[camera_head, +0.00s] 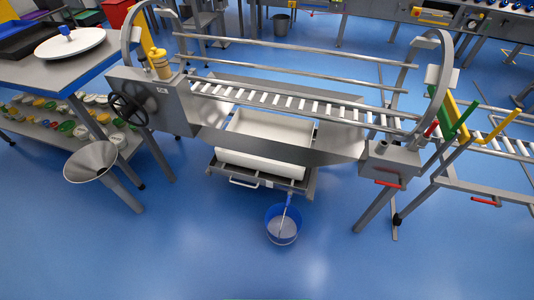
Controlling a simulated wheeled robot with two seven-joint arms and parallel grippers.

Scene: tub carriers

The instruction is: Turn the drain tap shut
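I cannot tell for sure which part is the drain tap. A thin grey fitting (287,203) runs from the front of the low tray cart (243,183) down to a blue bucket (283,226) on the floor; its handle position is too small to read. A red lever (387,184) sits under the grey box at the right end of the roller frame, lying roughly level. Another red lever (484,202) is on the conveyor frame at the far right. Neither of my grippers is in view.
A roller frame (275,97) with two upright hoops spans the middle. A black handwheel (128,109) is at its left end. A steel funnel (91,161) stands at left beside a table. The blue floor in front is clear around the bucket.

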